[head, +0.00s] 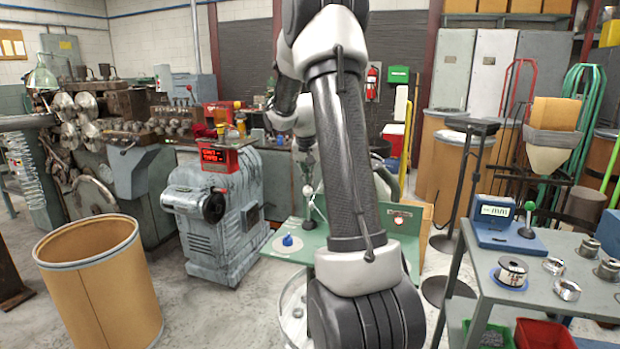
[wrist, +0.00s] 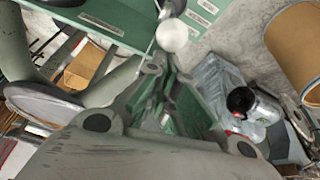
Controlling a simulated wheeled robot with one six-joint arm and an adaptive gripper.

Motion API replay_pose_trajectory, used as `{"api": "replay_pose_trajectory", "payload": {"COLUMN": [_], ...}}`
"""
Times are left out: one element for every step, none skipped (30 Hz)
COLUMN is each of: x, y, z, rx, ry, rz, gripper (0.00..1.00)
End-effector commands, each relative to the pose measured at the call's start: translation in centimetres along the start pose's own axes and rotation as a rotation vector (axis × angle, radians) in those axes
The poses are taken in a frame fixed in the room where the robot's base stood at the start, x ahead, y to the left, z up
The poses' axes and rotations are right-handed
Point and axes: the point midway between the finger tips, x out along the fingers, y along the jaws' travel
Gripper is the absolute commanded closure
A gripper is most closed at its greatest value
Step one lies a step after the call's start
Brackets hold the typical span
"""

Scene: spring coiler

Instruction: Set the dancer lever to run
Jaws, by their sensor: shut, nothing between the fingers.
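The dancer lever shows in the head view as a thin rod with a white ball knob (head: 307,190) above a green bench or panel (head: 285,243), left of my arm. In the wrist view the white knob (wrist: 172,36) is near the top centre, with its thin rod running down-left. My gripper (wrist: 168,72) is shut and empty, its fingers pointing toward the knob. The fingertips appear close to it; I cannot tell whether they touch. White labels (wrist: 99,23) lie on the green panel, too small to read. My arm hides part of the lever area in the head view.
A grey machine with a red display (head: 220,158) stands left of the green panel. A cardboard drum (head: 100,285) is at front left. A grey table (head: 545,262) with a blue gauge (head: 494,222) and metal parts is at right. A black-topped stand (head: 472,126) rises behind it.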

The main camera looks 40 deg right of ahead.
Motion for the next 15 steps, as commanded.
{"api": "replay_pose_trajectory", "payload": {"x": [-0.3,-0.5,-0.7,-0.8,-0.9,-1.1,-1.2,-1.2,-1.3,-1.4,-1.4,-1.4,-1.5,-1.5,-1.5], "y": [-0.2,-0.3,-0.4,-0.5,-0.5,-0.6,-0.7,-0.8,-0.8,-0.9,-0.9,-1.0,-1.0,-1.1,-1.1], "z": [0.7,1.1,1.6,1.9,2.3,2.8,3.1,3.4,3.8,4.1,4.4,4.7,4.8,5.0,5.3], "rx": [-0.004,-0.004,-0.003,-0.003,-0.003,-0.002,-0.003,-0.004,-0.003,-0.003,-0.003,-0.002,-0.002,-0.001,-0.002], "ry": [0.0,0.0,0.0,0.001,0.0,0.0,0.0,-0.001,0.0,-0.001,-0.001,0.0,0.0,0.0,-0.001], "rz": [0.0,-0.001,-0.001,-0.001,-0.001,-0.001,-0.001,0.0,0.0,0.0,0.0,-0.001,-0.001,-0.001,0.0], "gripper": [1.0,1.0,1.0,1.0,1.0,1.0,1.0,1.0,1.0,1.0,1.0,1.0,1.0,1.0,1.0]}}
